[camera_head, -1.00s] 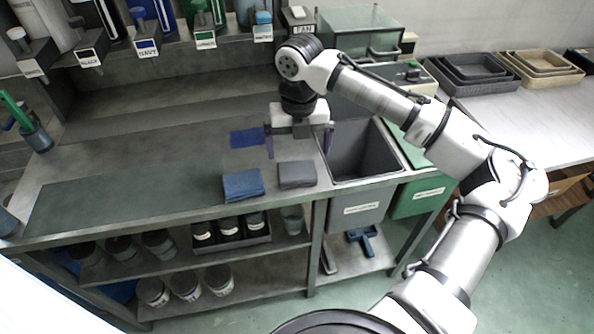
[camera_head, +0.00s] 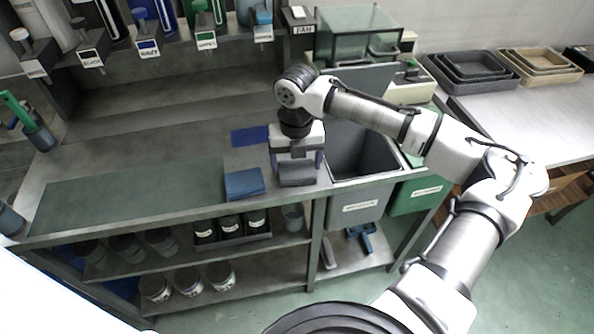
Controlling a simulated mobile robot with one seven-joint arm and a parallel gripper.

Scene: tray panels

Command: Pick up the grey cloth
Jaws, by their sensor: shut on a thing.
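The grey cloth (camera_head: 297,174) is a folded dark grey pad near the front edge of the bench, left of the open grey bin. My gripper (camera_head: 297,168) is lowered over it, with a finger at each side, and is shut on the cloth. The cloth shows just below the gripper's body; I cannot tell whether it still touches the bench. A folded blue cloth (camera_head: 244,183) lies on the bench just to the left, apart from the gripper.
The open grey bin (camera_head: 358,184) stands right of the gripper, with a green bin (camera_head: 417,196) beside it. A flat dark blue patch (camera_head: 250,136) lies behind. Labelled dispensers (camera_head: 148,44) line the back shelf.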

